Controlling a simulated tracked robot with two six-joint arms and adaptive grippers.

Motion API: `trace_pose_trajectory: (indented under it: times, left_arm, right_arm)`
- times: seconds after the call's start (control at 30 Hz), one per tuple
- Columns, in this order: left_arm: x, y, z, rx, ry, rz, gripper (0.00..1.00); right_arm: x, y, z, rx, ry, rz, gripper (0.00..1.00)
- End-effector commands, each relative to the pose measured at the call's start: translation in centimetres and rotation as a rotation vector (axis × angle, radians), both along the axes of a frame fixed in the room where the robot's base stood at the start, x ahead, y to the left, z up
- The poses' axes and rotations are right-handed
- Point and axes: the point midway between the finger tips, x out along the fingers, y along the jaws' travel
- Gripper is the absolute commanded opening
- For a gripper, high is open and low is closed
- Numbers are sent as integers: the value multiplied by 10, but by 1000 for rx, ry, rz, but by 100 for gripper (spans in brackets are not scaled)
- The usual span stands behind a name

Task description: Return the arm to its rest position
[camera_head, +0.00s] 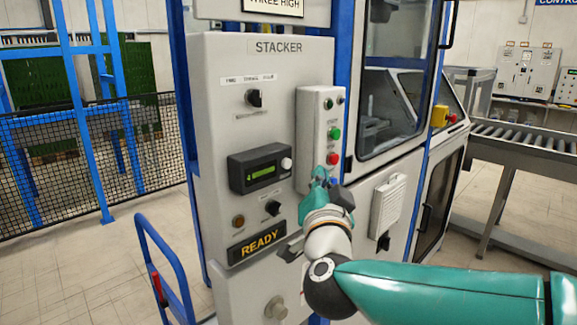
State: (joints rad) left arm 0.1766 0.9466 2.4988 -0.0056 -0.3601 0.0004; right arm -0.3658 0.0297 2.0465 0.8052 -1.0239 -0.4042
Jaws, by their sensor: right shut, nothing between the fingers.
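My right arm comes in from the lower right, with a teal forearm and a dark wrist joint. My right gripper (322,176) is shut and empty. It appears in front of the lower end of the button box (314,108) on the stacker panel (219,72), just below the red button (333,159). It partly covers a blue button (334,181). I cannot tell whether the fingertips touch the box. My left gripper is not in view.
The panel carries a green-lit display (262,171), knobs and a lit READY sign (256,244). A blue handrail (163,258) stands at lower left, before a mesh fence (70,165). A roller conveyor (520,140) is at right. Open floor lies at left.

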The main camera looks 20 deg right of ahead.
Motion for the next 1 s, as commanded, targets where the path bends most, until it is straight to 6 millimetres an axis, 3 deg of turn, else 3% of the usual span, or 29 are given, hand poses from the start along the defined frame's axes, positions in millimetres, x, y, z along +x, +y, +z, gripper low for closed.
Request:
trace_pose_trajectory:
  times: [0.57,0.67,0.77,0.83,0.97,1.0]
  left_arm:
    - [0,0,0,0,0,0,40]
    - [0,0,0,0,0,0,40]
    - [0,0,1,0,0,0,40]
    - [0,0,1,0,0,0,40]
    - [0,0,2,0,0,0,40]
    - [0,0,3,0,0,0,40]
  right_arm:
    - [0,-2,-1,0,1,-4,0]
    - [6,-11,-12,-6,26,-25,0]
    - [21,-19,-45,-24,93,-51,0]
    - [32,-24,-81,-44,168,-65,0]
    - [50,-30,-173,-114,348,-57,0]
    - [53,-29,-203,-136,408,-39,0]
